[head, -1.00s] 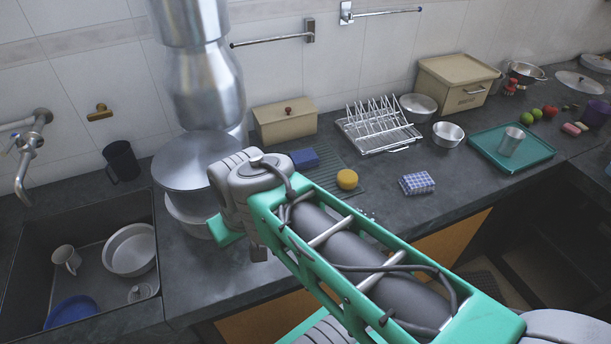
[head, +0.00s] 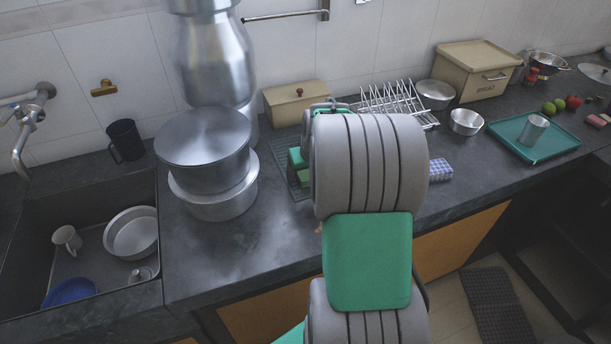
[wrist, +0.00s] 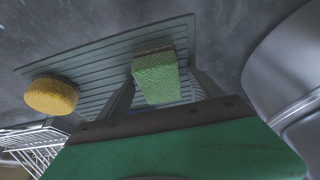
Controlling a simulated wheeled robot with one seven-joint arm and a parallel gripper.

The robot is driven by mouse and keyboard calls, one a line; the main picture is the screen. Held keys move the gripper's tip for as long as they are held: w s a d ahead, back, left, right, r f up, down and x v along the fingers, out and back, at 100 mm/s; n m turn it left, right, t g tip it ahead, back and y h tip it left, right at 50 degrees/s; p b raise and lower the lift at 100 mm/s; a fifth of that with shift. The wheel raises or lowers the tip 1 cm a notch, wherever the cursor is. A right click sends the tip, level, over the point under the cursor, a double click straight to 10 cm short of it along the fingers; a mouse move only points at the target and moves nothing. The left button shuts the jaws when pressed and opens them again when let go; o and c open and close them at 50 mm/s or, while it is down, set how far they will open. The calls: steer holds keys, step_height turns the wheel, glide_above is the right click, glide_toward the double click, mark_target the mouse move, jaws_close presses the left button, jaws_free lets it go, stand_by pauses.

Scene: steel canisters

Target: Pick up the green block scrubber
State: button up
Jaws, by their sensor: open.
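The green block scrubber (wrist: 156,77) lies on a dark ribbed mat (wrist: 95,62) in the wrist view. It is a rough-textured block, with its lower end close to my gripper's edge. My gripper (wrist: 162,84) is open, its dark fingers showing on either side of the block. I see no contact, and the remaining gap is hard to judge. In the head view my arm covers most of the mat (head: 283,165). Small green patches show left of my wrist there, and I cannot tell block from gripper.
A yellow sponge (wrist: 52,96) sits on the mat, left in the wrist view. Stacked steel pots (head: 205,155) stand left of my arm. A wire rack (head: 400,103), a checked block (head: 440,170) and a lidded box (head: 296,104) are nearby. The sink (head: 95,215) is at left.

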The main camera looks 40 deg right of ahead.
mark_target(307, 172)
steer(key=c, duration=1.4)
steer(key=shift+r, duration=0.5)
steer(key=r, duration=0.3)
steer(key=shift+s, duration=0.2)
steer(key=s+r+b, duration=0.1)
steer(key=s+r, duration=0.8)
steer(key=s, duration=0.4)
steer(key=shift+s, duration=0.35)
steer(key=o, duration=0.8)
steer(key=c, duration=0.7)
steer(key=shift+o, duration=0.2)
